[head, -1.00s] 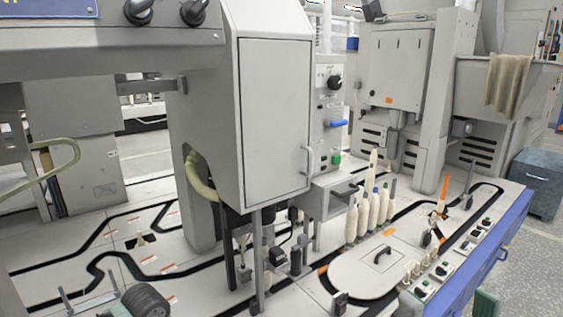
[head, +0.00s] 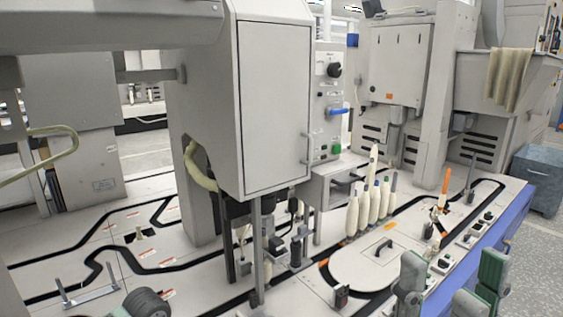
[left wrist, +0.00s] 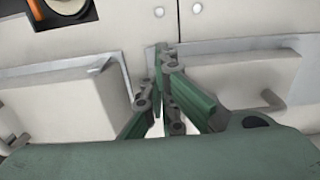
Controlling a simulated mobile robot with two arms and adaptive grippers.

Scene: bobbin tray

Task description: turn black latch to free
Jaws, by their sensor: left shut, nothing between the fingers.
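I cannot make out for certain which part is the black latch. A black round knob (head: 334,69) sits on the upright control panel in the head view, above a blue lever. A dark piece with an orange part (left wrist: 62,10) is cut off at the top left of the left wrist view. My left gripper (left wrist: 164,52) is shut and empty in that view, its fingertips together near a seam between pale panels. My right gripper (head: 450,278) shows at the lower right of the head view, its green-padded fingers spread apart with nothing seen between them.
A tall grey cabinet (head: 273,105) stands in the middle. A row of black switches (head: 470,240) lines the blue table edge.

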